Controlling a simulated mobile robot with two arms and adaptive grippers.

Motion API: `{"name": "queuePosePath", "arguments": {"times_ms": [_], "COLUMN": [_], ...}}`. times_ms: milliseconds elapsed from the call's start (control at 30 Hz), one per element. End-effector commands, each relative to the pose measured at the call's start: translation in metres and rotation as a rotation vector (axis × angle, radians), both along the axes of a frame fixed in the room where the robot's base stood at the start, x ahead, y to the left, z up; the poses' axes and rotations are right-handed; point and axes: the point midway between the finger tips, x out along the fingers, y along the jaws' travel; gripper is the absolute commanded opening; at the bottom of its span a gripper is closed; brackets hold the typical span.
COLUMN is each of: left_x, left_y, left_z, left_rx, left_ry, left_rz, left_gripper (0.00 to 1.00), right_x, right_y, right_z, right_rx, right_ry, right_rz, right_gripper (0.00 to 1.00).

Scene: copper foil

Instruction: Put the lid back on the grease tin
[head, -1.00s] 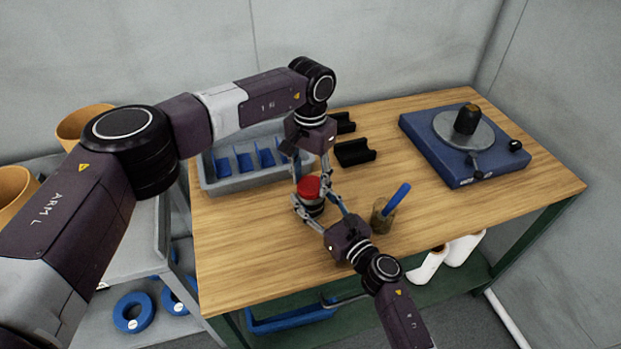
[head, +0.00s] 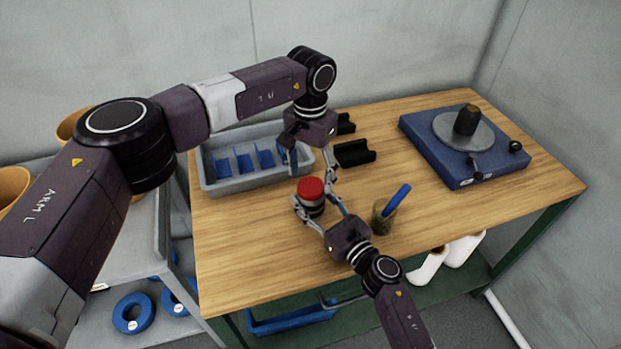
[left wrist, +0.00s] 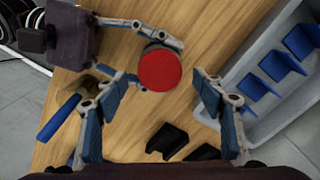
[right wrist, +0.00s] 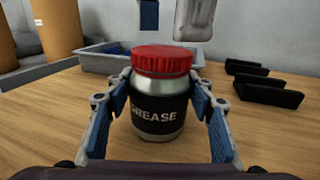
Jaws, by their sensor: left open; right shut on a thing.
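The grease tin (right wrist: 158,110) is a silver jar with a black "GREASE" band, upright on the bench. It also shows in the head view (head: 312,207). The red lid (right wrist: 162,60) sits level on top of the tin, and its round top shows in the left wrist view (left wrist: 160,69). I cannot tell whether it is screwed tight. My right gripper (head: 318,204) is shut around the tin's body, one finger on each side. My left gripper (head: 309,163) is open and empty above the lid, with its fingers spread wide of it.
A grey tray (head: 208,180) with blue dividers stands behind the tin. Black holders (head: 355,153) lie behind, to the right. A blue turntable unit (head: 430,150) stands at the right. The front-left bench is clear.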

Motion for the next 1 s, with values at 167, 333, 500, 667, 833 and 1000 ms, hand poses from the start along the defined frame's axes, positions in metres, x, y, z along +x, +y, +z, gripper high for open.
{"name": "queuePosePath", "arguments": {"times_ms": [167,333,500,667,833,1000], "left_x": [0.0,0.0,0.0,0.0,-0.001,-0.001], "left_y": [0.0,0.0,0.0,-0.001,-0.001,-0.002], "left_z": [0.022,0.023,0.023,0.024,0.026,0.029], "left_rx": [0.0,0.001,0.001,0.0,0.002,0.001], "left_ry": [-0.002,-0.001,-0.001,0.0,0.001,0.002], "left_rz": [0.0,0.0,0.008,0.112,0.374,0.686], "left_gripper": [0.63,0.63,0.6,0.6,0.6,0.6], "right_x": [0.0,0.0,0.0,0.0,0.0,0.0], "right_y": [0.0,0.0,0.0,0.0,0.0,0.0], "right_z": [-0.001,-0.001,0.0,0.0,0.0,0.0], "right_rx": [-0.001,-0.001,-0.001,-0.001,0.0,0.0], "right_ry": [0.001,0.001,0.001,0.001,0.0,0.0], "right_rz": [0.0,0.0,0.0,0.0,0.0,0.0], "right_gripper": [0.0,0.0,0.0,0.0,0.0,0.0]}}
